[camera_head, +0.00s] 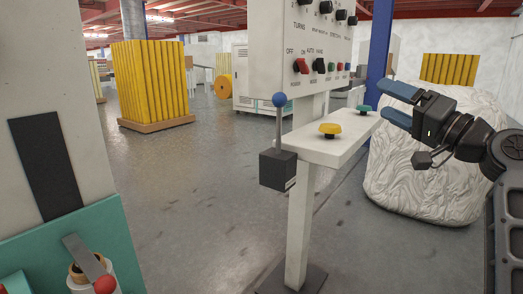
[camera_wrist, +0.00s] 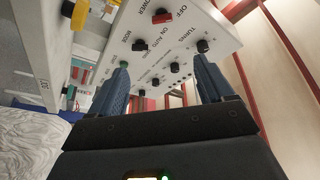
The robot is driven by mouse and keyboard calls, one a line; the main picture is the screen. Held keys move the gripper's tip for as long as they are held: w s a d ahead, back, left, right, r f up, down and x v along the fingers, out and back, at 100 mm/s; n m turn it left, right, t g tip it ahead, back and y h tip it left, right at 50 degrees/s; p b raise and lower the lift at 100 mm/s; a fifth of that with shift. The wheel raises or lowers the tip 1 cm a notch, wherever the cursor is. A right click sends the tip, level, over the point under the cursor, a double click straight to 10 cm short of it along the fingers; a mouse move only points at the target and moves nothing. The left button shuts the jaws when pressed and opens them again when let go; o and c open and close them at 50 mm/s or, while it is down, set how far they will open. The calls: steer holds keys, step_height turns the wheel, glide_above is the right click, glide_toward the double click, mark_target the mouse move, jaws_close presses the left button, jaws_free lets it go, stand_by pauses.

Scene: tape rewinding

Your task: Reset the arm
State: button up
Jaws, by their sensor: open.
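My gripper (camera_head: 391,104) is at the right of the head view, beside the right end of the white console shelf. Its blue fingers are apart with nothing between them. In the wrist view the open fingers (camera_wrist: 162,84) point toward the control panel (camera_wrist: 180,35). In the head view the panel (camera_head: 322,42) carries black knobs, a red power switch (camera_head: 301,66) and small coloured buttons. A yellow mushroom button (camera_head: 330,129) and a green one (camera_head: 364,109) sit on the shelf (camera_head: 318,149). A lever with a blue ball (camera_head: 280,100) stands upright on a black box at the shelf's left end.
A white wrapped bale (camera_head: 425,165) stands behind my gripper. A blue post (camera_head: 379,45) rises behind the console. A stack of yellow material (camera_head: 150,82) is at the back left. A grey and teal machine (camera_head: 60,150) fills the left edge. The floor between is clear.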

steer(key=s+f+m+h, duration=0.2)
steer(key=s+f+h, duration=0.25)
steer(key=f, duration=0.85)
steer(key=s+f+m+h, duration=0.25)
steer(key=s+f, duration=0.25)
steer(key=f, duration=0.7)
steer(key=s+a+f+n+g+h, duration=0.1)
steer(key=s+f+h, duration=0.1)
steer(key=s+f, duration=0.6)
steer(key=s+a+f+n+h, duration=0.15)
steer(key=s+f, duration=0.35)
steer(key=s, duration=0.6)
steer(key=s+a+r+n+g+h, duration=0.1)
steer(key=s+r+n, duration=0.15)
steer(key=s, duration=1.05)
steer(key=s+a+r+n+h, duration=0.15)
steer(key=s+r, duration=0.25)
steer(key=s, duration=0.9)
step_height(320, 180, up, 20)
steer(key=y+p, duration=0.1)
steer(key=p, duration=1.9)
steer(key=shift+s+d+r+n, duration=0.15)
steer(key=shift+s+d+n, duration=0.05)
steer(key=shift+s+n, duration=0.1)
